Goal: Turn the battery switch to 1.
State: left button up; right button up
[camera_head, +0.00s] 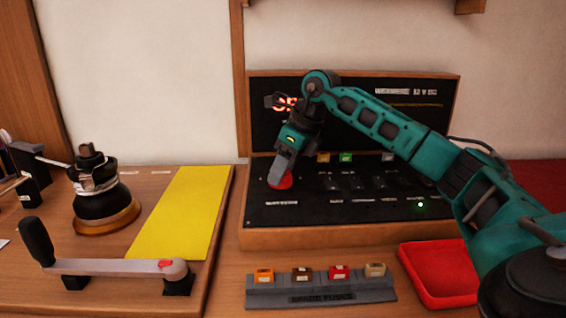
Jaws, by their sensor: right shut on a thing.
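The battery switch (283,182) is a red knob at the left of the black panel's sloping lower face. My right gripper (280,173) comes down over it from above and is shut on it. The fingers hide much of the knob, so I cannot tell which mark it points to. A red lit display (284,104) on the upright panel behind is partly covered by my wrist. My left gripper is not in view.
A grey fuse rack (320,291) and a red tray (437,274) lie in front of the panel. At left, a winch (101,190), a yellow mat (183,212) and a winch handle (115,266) lie on a wooden board. Small toggles (355,182) sit right of the knob.

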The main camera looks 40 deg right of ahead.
jog(key=n+p, duration=0.2)
jog(key=p, duration=0.1)
jog(key=shift+r+n+g+y, duration=0.3)
jog(key=shift+r+g+y, duration=0.05)
jog(key=shift+g+y, duration=0.05)
jog(key=shift+w+n+y+p, duration=0.1)
jog(key=shift+n+y+p, duration=0.2)
jog(key=shift+n+p, duration=0.6)
jog(key=shift+f+n+g+p, duration=0.1)
jog(key=shift+n+g+p, duration=0.5)
jog(key=shift+n+p, duration=0.2)
jog(key=n+g+p, duration=0.1)
jog(key=n, duration=0.2)
jog(key=shift+w+f+y+p, duration=0.15)
jog(key=shift+y+p, duration=0.2)
jog(key=shift+y, duration=0.05)
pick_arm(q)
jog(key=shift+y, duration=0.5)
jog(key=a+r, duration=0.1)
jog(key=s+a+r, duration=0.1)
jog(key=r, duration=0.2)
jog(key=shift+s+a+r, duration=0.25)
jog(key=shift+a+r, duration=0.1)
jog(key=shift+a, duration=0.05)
pick_arm(e)
jog(key=shift+d+n+g, duration=0.1)
jog(key=shift+n+g, duration=0.2)
jog(key=shift+n, duration=0.4)
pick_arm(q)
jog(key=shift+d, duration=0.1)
